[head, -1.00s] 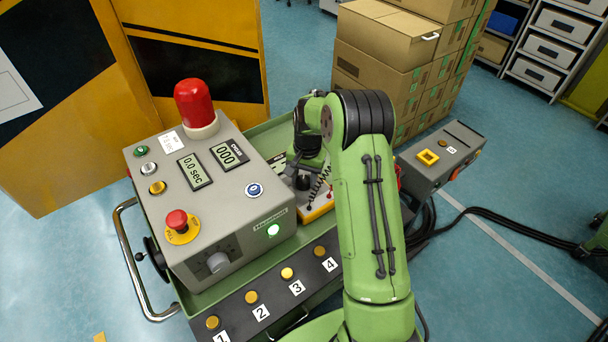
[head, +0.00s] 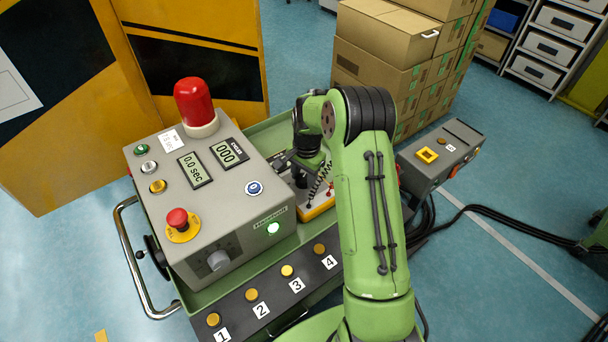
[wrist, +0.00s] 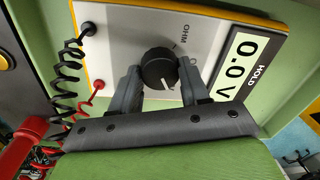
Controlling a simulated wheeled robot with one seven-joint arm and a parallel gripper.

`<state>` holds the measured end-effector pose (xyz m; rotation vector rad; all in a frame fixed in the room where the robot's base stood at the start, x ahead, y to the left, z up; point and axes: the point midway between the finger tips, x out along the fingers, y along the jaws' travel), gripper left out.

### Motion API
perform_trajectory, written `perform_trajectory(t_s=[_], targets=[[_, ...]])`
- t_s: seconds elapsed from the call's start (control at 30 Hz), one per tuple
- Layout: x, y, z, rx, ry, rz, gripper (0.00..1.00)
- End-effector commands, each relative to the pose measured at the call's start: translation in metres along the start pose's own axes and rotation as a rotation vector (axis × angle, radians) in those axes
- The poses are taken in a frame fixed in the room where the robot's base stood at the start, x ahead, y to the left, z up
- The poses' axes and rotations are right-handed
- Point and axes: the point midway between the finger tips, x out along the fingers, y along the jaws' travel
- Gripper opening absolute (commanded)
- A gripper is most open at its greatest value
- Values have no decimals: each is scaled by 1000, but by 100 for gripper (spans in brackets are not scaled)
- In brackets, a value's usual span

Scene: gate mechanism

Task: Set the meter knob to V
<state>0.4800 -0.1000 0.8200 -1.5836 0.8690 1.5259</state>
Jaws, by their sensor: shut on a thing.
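The meter (wrist: 120,40) has a pale face with a yellow rim. Its display (wrist: 243,62) reads 0.0 V with HOLD beside it. The round black knob (wrist: 158,63) sits on the face, with an OHM label near it. A pale mark shows on the knob's lower right in the wrist view, but I cannot tell surely which label it points to. My gripper (wrist: 160,77) is shut on the knob, one dark finger on each side. In the head view the meter (head: 318,209) is mostly hidden behind my arm and gripper.
A grey control box (head: 215,205) with a red lamp (head: 196,102) stands left of my gripper. A panel of numbered buttons (head: 270,290) is in front. A smaller grey box (head: 440,155) stands at right.

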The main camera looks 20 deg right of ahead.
Motion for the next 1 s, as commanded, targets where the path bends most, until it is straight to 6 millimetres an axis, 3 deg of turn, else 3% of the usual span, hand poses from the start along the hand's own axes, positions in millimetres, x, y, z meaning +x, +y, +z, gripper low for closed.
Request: perform_trajectory(t_s=[0.13, 0.17, 0.3, 0.57, 0.67, 1.0], targets=[[0, 0, 0, 1, 0, -1, 15], [0, 0, 0, 1, 0, -1, 50], [0, 0, 0, 0, 0, -1, 71], [-1, 0, 0, -1, 0, -1, 71], [-11, -1, 0, -1, 2, -2, 71], [-105, -1, -1, -1, 4, -5, 71]])
